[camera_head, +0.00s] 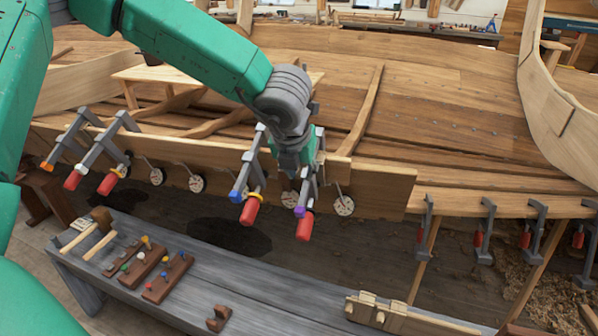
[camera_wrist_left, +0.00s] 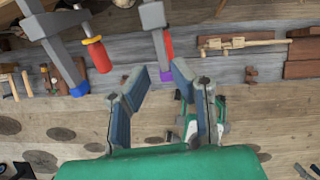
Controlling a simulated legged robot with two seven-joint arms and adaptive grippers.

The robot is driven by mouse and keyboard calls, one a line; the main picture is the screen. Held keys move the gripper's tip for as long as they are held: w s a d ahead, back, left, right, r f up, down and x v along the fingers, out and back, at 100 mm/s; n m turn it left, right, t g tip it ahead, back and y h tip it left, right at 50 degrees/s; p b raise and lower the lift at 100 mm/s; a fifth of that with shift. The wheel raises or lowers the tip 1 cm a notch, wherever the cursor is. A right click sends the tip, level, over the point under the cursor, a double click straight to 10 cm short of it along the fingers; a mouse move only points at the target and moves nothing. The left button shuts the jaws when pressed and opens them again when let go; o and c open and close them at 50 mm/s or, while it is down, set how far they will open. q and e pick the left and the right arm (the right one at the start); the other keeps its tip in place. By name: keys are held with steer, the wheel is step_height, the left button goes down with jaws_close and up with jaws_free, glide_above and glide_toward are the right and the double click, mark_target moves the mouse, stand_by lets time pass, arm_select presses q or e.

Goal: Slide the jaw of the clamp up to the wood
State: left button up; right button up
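Clamps with grey bars and red handles sit along the hull's plank edge (camera_head: 385,188). One has a purple tip (camera_head: 300,211) and a red handle (camera_head: 305,226). Beside it stands a blue-tipped clamp (camera_head: 236,195). My left gripper (camera_head: 299,163) is at the top of the purple-tipped clamp in the head view, partly hiding it. In the left wrist view my left gripper (camera_wrist_left: 161,80) has its fingers apart, with the purple-tipped clamp's grey bar (camera_wrist_left: 156,30) just beyond the fingertips. Whether they touch is unclear. The clamp's contact with the wood is hidden. My right gripper is not seen.
More clamps, one orange-tipped (camera_head: 47,166), stand to the left along the plank. Round dials (camera_head: 344,206) hang on the plank. A grey bench (camera_head: 250,293) below carries mallets (camera_head: 100,217), wooden peg blocks (camera_head: 168,278) and a wooden piece (camera_head: 400,318). Smaller clamps (camera_head: 484,230) hang at right.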

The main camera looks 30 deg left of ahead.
mark_target(306, 183)
arm_select(q)
steer(key=shift+b+x, duration=1.6)
steer(key=shift+x, duration=2.2)
steer(key=shift+w+a+r+p, duration=0.25)
steer(key=shift+w+r+p, duration=0.1)
steer(key=shift+w+p, duration=0.4)
steer(key=shift+w+a+r+p, duration=0.3)
steer(key=shift+w+r+p, duration=0.1)
steer(key=shift+w+p, duration=0.25)
steer(key=shift+c, duration=0.4)
steer(key=shift+s+d+f+b, duration=0.1)
steer(key=shift+s+f+b, duration=0.15)
steer(key=shift+f+b, duration=0.1)
steer(key=shift+s, duration=0.15)
steer(key=shift+o, duration=1.2)
steer(key=shift+s+d, duration=0.1)
